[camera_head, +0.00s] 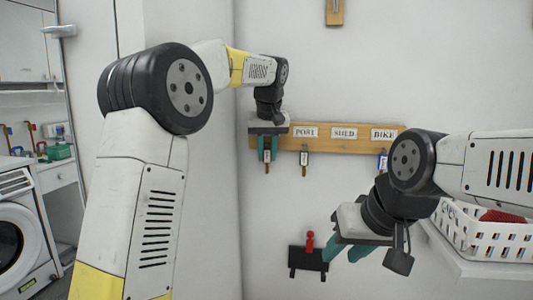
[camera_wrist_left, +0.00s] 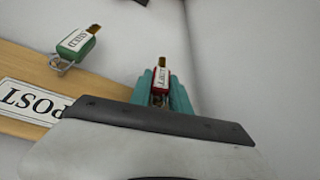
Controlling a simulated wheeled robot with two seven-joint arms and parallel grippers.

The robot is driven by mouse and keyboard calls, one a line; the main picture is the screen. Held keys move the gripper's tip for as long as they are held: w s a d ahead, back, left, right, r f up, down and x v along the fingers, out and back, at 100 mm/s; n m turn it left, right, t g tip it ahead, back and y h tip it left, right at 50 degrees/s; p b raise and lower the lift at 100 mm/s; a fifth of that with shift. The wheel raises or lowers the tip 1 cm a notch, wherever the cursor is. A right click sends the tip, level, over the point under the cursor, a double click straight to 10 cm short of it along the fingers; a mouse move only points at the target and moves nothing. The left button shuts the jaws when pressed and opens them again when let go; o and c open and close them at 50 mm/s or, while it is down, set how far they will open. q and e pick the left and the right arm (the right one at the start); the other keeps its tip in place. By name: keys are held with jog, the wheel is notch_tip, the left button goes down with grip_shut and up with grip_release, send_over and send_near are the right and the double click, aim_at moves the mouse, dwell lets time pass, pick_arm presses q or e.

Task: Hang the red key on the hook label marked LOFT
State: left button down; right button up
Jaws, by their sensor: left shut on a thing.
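My left gripper (camera_head: 267,150) is at the left end of a wooden key board (camera_head: 345,146) on the wall. Its teal fingers are shut on the red key (camera_wrist_left: 160,87), whose red-edged white tag shows between them. The board carries white labels POST (camera_head: 306,132), SHED (camera_head: 343,133) and BIKE (camera_head: 383,134). The gripper body covers the board's left end, so no LOFT label or hook shows there. Whether the key touches a hook cannot be told. My right gripper (camera_head: 347,250) is low at the right, empty, its teal fingers apart.
A green-tagged key (camera_head: 304,159) hangs below POST, also in the left wrist view (camera_wrist_left: 76,41). A blue-tagged key (camera_head: 382,160) hangs below BIKE, near my right arm. A black wall holder (camera_head: 307,260) with a red object is below. A white basket (camera_head: 490,237) stands right.

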dwell(0.4)
pick_arm(q)
jog(key=c, duration=1.1)
grip_release()
jog(key=shift+c, duration=0.2)
jog(key=shift+r, duration=0.1)
